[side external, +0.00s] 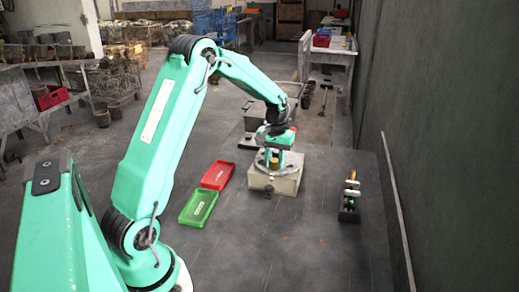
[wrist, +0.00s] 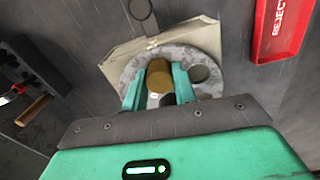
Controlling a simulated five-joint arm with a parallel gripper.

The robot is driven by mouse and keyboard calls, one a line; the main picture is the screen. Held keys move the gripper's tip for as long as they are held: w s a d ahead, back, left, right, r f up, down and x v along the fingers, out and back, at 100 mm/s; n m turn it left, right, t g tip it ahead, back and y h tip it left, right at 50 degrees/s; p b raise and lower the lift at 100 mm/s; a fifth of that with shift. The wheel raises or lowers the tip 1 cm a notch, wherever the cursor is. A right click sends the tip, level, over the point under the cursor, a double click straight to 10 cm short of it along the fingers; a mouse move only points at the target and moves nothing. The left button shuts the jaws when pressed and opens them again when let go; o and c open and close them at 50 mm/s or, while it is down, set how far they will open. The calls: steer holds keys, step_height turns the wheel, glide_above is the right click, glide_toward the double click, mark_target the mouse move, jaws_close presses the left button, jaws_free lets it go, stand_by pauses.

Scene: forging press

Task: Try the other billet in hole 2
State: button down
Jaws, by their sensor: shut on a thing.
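My gripper (side external: 277,152) points down over the pale press block (side external: 262,183). In the wrist view my gripper (wrist: 157,80) has its two green fingers closed on the sides of a brass-coloured billet (wrist: 159,75). The billet also shows between the fingers in the side view (side external: 275,163). It is over the grey round plate (wrist: 131,70) on the block. One round hole (wrist: 199,73) lies open to the right of the right finger. A dark round shape (wrist: 168,99) shows just below the billet, partly hidden. I cannot tell whether the billet's lower end is inside a hole.
A red tray (side external: 217,175) marked REJECT and a green tray (side external: 198,207) lie left of the block. A dark rack (side external: 349,212) with several small items stands to the right, near the wall. The floor between block and rack is clear.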

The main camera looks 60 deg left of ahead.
mark_target(274, 160)
steer(key=c, duration=1)
jaws_free()
steer(key=shift+c, duration=0.2)
steer(key=shift+r, duration=0.1)
steer(key=shift+r, duration=3.4)
steer(key=shift+r, duration=0.1)
steer(key=shift+r, duration=1.4)
